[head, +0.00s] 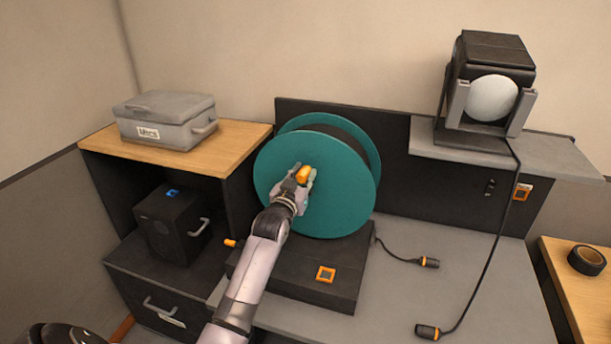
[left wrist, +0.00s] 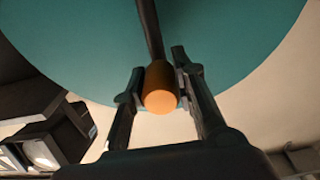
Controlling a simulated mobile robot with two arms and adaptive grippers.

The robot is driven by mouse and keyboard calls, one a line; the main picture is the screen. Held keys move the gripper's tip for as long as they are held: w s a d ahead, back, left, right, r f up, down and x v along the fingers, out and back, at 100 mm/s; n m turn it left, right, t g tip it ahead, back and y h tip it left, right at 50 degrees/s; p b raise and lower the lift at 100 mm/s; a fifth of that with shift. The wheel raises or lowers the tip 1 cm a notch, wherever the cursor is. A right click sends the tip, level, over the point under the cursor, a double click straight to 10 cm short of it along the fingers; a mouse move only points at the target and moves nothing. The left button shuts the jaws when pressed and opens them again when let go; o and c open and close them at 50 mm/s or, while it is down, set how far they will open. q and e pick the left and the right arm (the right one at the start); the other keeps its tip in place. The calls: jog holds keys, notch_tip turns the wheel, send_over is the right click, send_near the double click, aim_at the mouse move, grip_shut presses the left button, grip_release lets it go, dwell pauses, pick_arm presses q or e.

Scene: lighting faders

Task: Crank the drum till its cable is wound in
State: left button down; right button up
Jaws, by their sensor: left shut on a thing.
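A teal cable drum (head: 340,205) stands upright on a black base (head: 305,278) on the grey bench. An orange crank knob (head: 303,175) sticks out from the drum's front face. My left gripper (head: 300,180) is shut on the knob, its fingers on either side. In the left wrist view the orange knob (left wrist: 160,88) sits between the two fingers, in front of the teal drum face (left wrist: 85,50). A black cable (head: 398,257) comes out at the right of the base and ends in a connector (head: 430,263) on the bench. My right gripper does not show.
A stage lamp (head: 490,85) stands on the raised shelf at the right, with its own cable hanging to a connector (head: 428,331) on the bench. A grey case (head: 165,120) and a black box (head: 173,225) are at the left. Tape (head: 586,260) lies far right.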

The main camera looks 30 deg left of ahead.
pick_arm(q)
jog(key=shift+f, duration=0.1)
jog(key=c, duration=1.3)
grip_release()
jog(key=shift+a, duration=0.15)
jog(key=v, duration=1.2)
